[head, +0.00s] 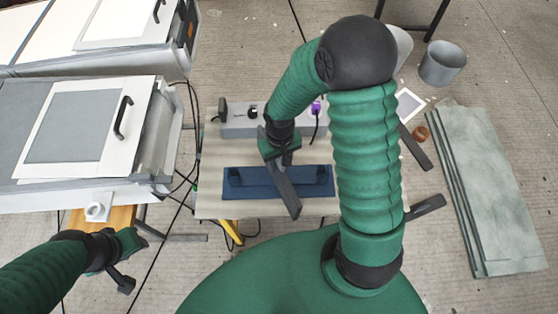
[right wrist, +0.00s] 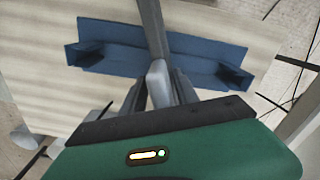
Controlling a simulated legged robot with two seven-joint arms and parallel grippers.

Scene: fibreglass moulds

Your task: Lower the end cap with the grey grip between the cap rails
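My right gripper (head: 281,154) is above the work table, its fingers closed around a light grey grip (right wrist: 158,78). The grip is on a long dark grey end cap (head: 287,191), seen almost edge-on; it also shows in the right wrist view (right wrist: 152,28). The cap crosses in front of the blue mould (head: 278,188); its height above it is hard to tell. The raised blue end pieces look like the cap rails: left (right wrist: 84,53) and right (right wrist: 234,76) in the right wrist view. My left gripper (head: 130,262) is open and empty, low at the left.
A grey block with small items (head: 240,130) stands at the back of the table (head: 212,172). A white ring-shaped part (head: 97,211) sits on an orange-brown surface (head: 122,216) near my left gripper. White-framed machines (head: 140,110) fill the left; greenish boards (head: 495,190) lie right.

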